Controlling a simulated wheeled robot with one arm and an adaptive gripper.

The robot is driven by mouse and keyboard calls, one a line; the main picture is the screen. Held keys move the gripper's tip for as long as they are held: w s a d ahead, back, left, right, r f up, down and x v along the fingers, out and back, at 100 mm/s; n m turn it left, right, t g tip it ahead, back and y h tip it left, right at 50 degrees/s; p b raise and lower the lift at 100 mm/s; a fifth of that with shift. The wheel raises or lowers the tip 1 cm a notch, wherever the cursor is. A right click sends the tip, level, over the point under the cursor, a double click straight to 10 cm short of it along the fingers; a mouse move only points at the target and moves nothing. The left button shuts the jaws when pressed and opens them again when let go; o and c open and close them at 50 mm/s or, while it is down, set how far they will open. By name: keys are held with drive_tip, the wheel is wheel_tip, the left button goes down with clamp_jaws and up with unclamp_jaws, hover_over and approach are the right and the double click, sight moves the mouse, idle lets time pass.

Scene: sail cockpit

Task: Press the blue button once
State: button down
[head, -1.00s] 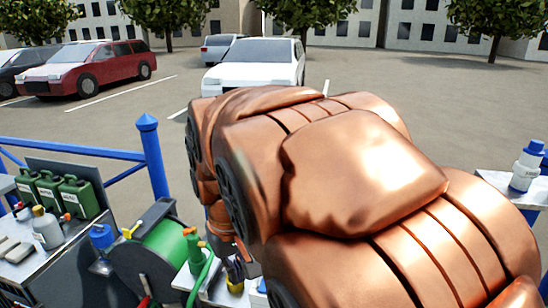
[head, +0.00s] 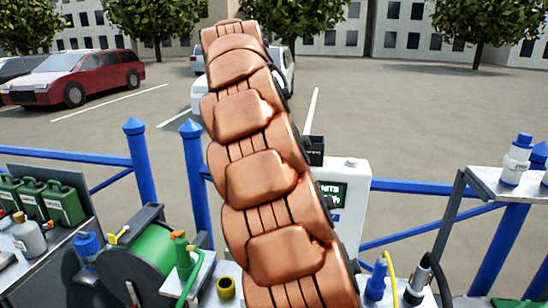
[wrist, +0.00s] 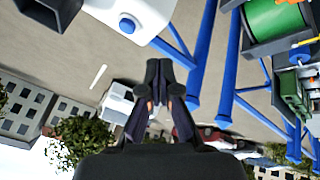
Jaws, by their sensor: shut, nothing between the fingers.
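A white box (wrist: 130,12) with a small round blue button (wrist: 127,24) on its face is at the top of the wrist view. My gripper (wrist: 163,85) is shut and empty in the middle of that view, apart from the box and below the button in the picture. In the head view a white unit (head: 352,222) with a dark green-lit screen (head: 332,194) stands right of my copper-coloured arm, partly covered by it. My gripper is hidden in the head view.
A green hose reel (head: 150,262) and green canisters (head: 62,200) stand at the left. A blue railing (head: 410,187) runs behind. A bottle (head: 516,160) stands on a shelf at the right. Blue and black handled items (head: 377,282) are at the lower right. Cars are parked beyond.

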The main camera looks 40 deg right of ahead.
drive_tip(key=w+d+r+n+t+h+b, duration=0.1)
drive_tip(key=w+d+n+t+b, duration=0.1)
drive_tip(key=d, duration=0.9)
drive_tip(key=shift+w+d+r+n+t, duration=0.15)
drive_tip(key=shift+w+d+n+t, duration=0.2)
drive_tip(key=shift+w+n, duration=0.25)
drive_tip(key=shift+b, duration=0.35)
wheel_tip(320, 180, down, 7)
drive_tip(key=b, duration=0.5)
drive_tip(key=shift+f+b, duration=0.9)
drive_tip(key=shift+b, duration=0.3)
drive_tip(key=shift+s+f+b, duration=0.15)
drive_tip(key=shift+f+b, duration=0.75)
drive_tip(key=shift+b, duration=0.5)
idle(0.6)
drive_tip(key=shift+r, duration=0.15)
drive_tip(key=shift+r+p, duration=0.65)
drive_tip(key=shift+r, duration=0.15)
